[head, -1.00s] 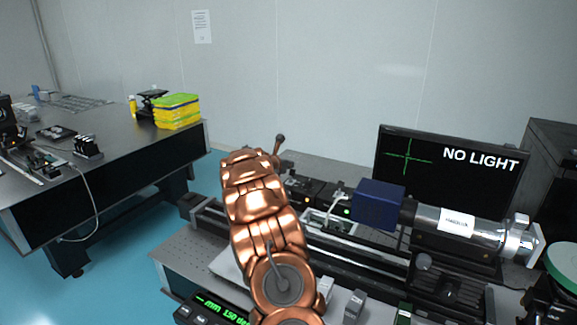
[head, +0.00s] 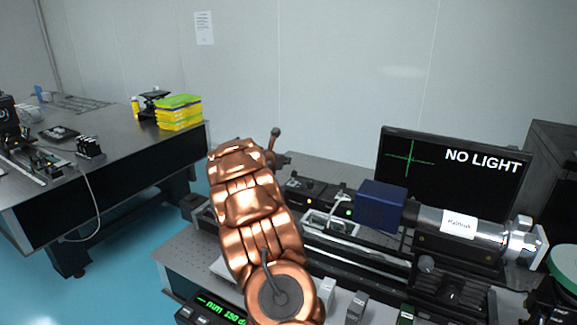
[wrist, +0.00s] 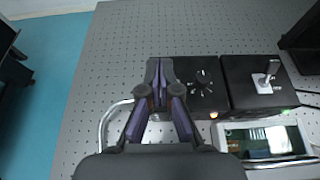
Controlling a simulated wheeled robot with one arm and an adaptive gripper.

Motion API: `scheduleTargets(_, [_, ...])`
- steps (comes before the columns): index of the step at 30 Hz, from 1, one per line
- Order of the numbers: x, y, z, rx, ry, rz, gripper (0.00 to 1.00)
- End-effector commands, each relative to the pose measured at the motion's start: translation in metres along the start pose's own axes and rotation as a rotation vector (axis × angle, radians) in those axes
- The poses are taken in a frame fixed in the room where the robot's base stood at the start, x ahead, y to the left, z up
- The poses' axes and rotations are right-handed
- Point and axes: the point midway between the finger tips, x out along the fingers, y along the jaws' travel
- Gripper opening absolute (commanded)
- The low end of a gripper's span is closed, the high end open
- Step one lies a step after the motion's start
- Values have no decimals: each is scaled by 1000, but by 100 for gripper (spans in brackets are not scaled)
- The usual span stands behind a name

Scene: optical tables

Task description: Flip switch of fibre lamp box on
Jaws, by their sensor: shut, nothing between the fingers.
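Two black boxes stand side by side on the perforated table top in the wrist view. One has a round dial knob (wrist: 202,78) and a small orange light. I cannot tell for sure which is the fibre lamp box. My gripper (wrist: 159,66) is shut and empty, with its fingertips just left of the dial box, over or against its left edge. In the head view, my copper arm covers most of the gripper, and the black boxes (head: 303,188) show to its right.
A metal tray-like part with a glassy face (wrist: 265,139) lies in front of the boxes. A monitor (head: 450,175) reads "NO LIGHT". A blue block with a silver cylinder (head: 460,223) sits right on the rail. Bare table top (wrist: 115,60) lies left of my gripper.

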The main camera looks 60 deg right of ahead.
Motion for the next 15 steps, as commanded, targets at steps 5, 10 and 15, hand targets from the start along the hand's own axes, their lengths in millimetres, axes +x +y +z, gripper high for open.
scheduleTargets(5, [-21, 1, 27, 5, -2, 3, 0])
scheduleTargets(10, [-38, 0, 49, 5, -2, 1, 0])
scheduleTargets(15, [-48, 1, 62, 3, -1, 2, 0])
